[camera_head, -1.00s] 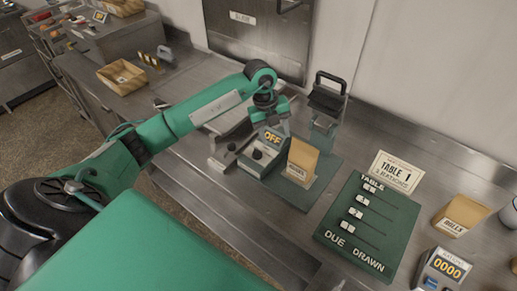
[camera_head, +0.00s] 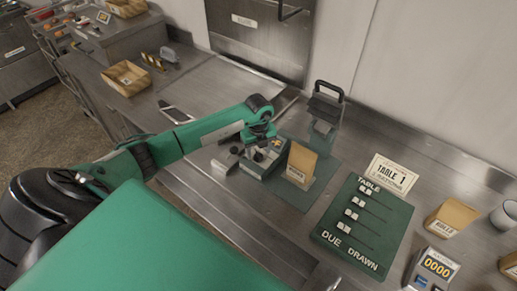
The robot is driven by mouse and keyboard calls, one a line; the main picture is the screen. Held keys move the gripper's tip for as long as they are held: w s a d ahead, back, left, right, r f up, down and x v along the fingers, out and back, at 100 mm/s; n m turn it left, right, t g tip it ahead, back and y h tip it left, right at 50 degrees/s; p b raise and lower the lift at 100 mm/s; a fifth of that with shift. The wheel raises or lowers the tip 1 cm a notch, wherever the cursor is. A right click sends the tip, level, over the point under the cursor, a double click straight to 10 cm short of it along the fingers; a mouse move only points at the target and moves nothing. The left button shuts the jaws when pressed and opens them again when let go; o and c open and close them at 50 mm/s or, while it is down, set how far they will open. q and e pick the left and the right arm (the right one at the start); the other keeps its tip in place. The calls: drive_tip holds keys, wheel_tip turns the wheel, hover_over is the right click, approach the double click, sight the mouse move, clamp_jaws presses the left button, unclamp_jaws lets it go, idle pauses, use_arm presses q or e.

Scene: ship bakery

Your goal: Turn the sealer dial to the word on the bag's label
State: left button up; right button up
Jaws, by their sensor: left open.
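The sealer's grey dial box (camera_head: 251,170) sits on the green mat, with a small dark dial (camera_head: 259,156) on its top. My left gripper (camera_head: 262,150) is open, low over the box at the dial; I cannot tell whether its fingers touch it. It covers most of the box's display. The sealer (camera_head: 324,112), with a black handle, stands behind. My right gripper is out of view.
Another brown bag (camera_head: 451,218) and a box reading "0000" (camera_head: 433,268) are farther right.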

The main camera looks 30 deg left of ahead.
use_arm(q)
drive_tip(key=shift+f, duration=0.8)
drive_tip(key=c, duration=1)
drive_tip(key=shift+o, duration=0.2)
drive_tip(key=shift+f+m+b, duration=0.15)
drive_tip(key=shift+m+b, duration=0.45)
drive_tip(key=shift+b, duration=0.15)
drive_tip(key=m+b, duration=0.8)
drive_tip(key=b, duration=0.1)
drive_tip(key=shift+b, duration=0.4)
drive_tip(key=shift+m+b, duration=0.85)
drive_tip(key=shift+m, duration=0.15)
drive_tip(key=shift+r+m+b, duration=0.2)
drive_tip(key=shift+m+b, duration=0.1)
drive_tip(key=shift+m, duration=0.1)
drive_tip(key=o, duration=1)
drive_tip(key=shift+c, duration=0.2)
